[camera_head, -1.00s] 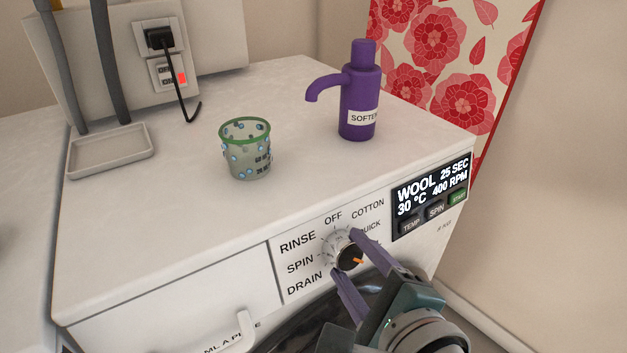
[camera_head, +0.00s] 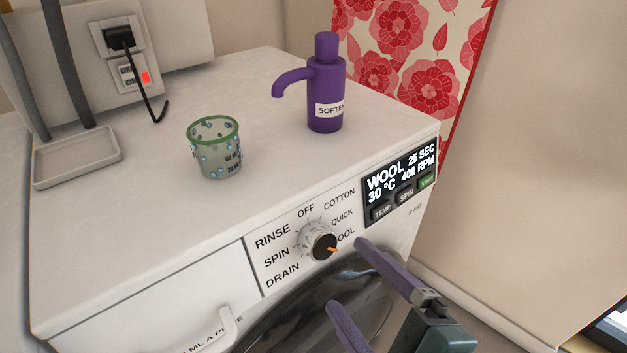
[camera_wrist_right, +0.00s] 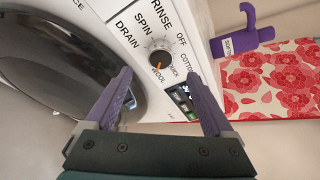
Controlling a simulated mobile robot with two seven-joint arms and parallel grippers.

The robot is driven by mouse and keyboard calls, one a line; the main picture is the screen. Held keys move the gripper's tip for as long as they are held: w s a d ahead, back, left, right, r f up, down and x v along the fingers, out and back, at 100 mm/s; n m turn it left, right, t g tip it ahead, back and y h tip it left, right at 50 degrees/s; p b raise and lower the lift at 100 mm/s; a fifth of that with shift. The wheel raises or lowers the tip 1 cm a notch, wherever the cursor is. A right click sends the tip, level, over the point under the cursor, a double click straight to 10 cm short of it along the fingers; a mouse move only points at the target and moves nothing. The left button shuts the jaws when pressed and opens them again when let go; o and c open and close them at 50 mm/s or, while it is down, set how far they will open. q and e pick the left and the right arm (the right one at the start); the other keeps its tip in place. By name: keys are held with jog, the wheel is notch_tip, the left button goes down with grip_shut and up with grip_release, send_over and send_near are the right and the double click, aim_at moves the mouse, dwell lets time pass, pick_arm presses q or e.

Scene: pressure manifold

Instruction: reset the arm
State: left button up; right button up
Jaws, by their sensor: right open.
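My right gripper (camera_head: 346,272) is open and empty in the head view, with its purple fingers in front of the washing machine's door and below the program dial (camera_head: 318,243). The dial's orange mark points toward WOOL. In the right wrist view my right gripper (camera_wrist_right: 162,92) shows its two fingers apart, with the dial (camera_wrist_right: 159,62) beyond and between them, not touched. My left gripper is not in view.
The washing machine (camera_head: 120,250) has a display (camera_head: 400,172) reading WOOL, 25 SEC, 30 °C, 400 RPM. On its top stand a green-rimmed cup (camera_head: 215,150), a purple softener bottle (camera_head: 326,90) and a shallow tray (camera_head: 75,157). Open space lies right of the machine.

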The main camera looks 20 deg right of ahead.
jog(key=shift+v, duration=1.3)
